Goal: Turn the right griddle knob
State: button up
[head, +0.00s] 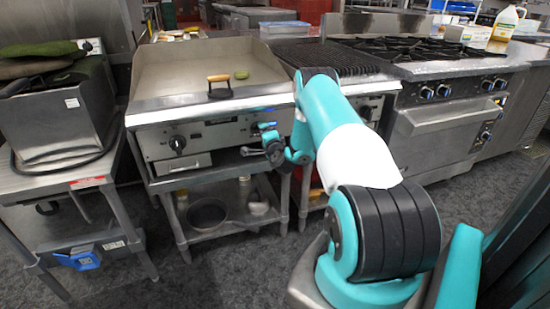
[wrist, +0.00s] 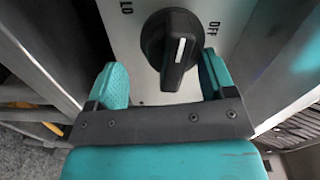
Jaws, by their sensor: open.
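The griddle (head: 210,70) stands at the back left in the head view, with a steel front panel. Its left knob (head: 177,143) is black and in plain view. In the wrist view a black knob (wrist: 172,48) with a white pointer line sits on a panel between the "LD" and "OFF" marks. The line points nearly straight up. My gripper (head: 264,142) is at the right part of the griddle front, hiding the knob there. In the wrist view my gripper (wrist: 164,72) is open, one finger on each side of the knob. The right finger is closer to it; contact is unclear.
A range with black burners (head: 430,48) and an oven stands to the right. A steel table with a grey appliance (head: 62,120) stands at the left. A black press with a wooden handle (head: 219,86) lies on the griddle. Dark floor is free in front.

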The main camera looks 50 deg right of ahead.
jog(key=a+r+b+v, duration=0.1)
jog(key=b+v, duration=1.6)
jog(key=b, duration=0.5)
jog(key=shift+w+r, duration=0.3)
jog(key=shift+w, duration=0.05)
